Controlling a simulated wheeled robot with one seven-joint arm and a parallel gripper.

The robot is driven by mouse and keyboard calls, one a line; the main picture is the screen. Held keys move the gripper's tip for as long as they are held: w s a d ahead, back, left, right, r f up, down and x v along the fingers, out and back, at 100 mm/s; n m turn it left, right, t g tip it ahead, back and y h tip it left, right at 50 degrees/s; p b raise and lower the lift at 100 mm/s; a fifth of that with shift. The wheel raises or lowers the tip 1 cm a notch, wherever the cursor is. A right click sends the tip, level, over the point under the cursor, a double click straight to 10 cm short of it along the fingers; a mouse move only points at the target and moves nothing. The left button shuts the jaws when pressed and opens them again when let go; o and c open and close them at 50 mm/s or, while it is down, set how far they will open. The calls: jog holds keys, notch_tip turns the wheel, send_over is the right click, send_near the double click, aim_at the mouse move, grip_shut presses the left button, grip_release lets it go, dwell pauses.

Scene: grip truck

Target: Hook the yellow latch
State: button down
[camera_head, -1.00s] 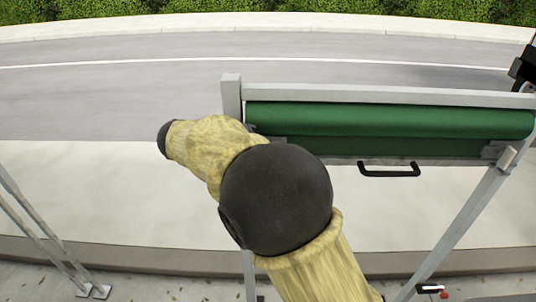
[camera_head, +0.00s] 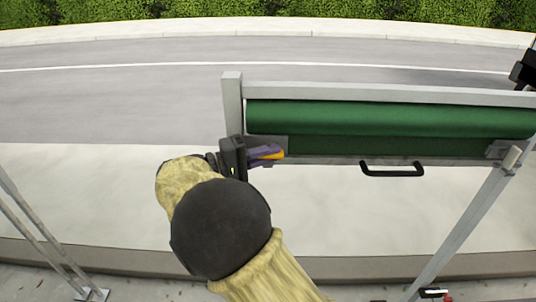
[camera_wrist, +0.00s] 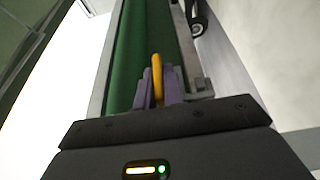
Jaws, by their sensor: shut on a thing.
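My gripper (camera_head: 264,153) has purple fingers and is at the left end of a green rolled cover (camera_head: 390,119), near the left post of a grey metal frame. It also shows in the wrist view (camera_wrist: 161,90), where it is shut on the yellow latch (camera_wrist: 157,72). The latch stands up between the fingers, in front of the green cover (camera_wrist: 145,40). In the head view only a small part of the yellow latch (camera_head: 274,156) shows beside the fingers. Whether the latch touches any catch cannot be seen.
A black handle (camera_head: 392,172) sits on the lower edge of the green panel, to the right of my gripper. Grey metal posts stand at the left (camera_head: 45,240) and right (camera_head: 465,215). Pale pavement and a road lie beyond.

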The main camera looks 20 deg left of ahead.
jog(key=c, duration=1.5)
grip_release()
jog(key=b+v, duration=0.3)
jog(key=v, duration=1.4)
jog(key=shift+s+a+b, duration=0.2)
jog(key=shift+b, duration=0.15)
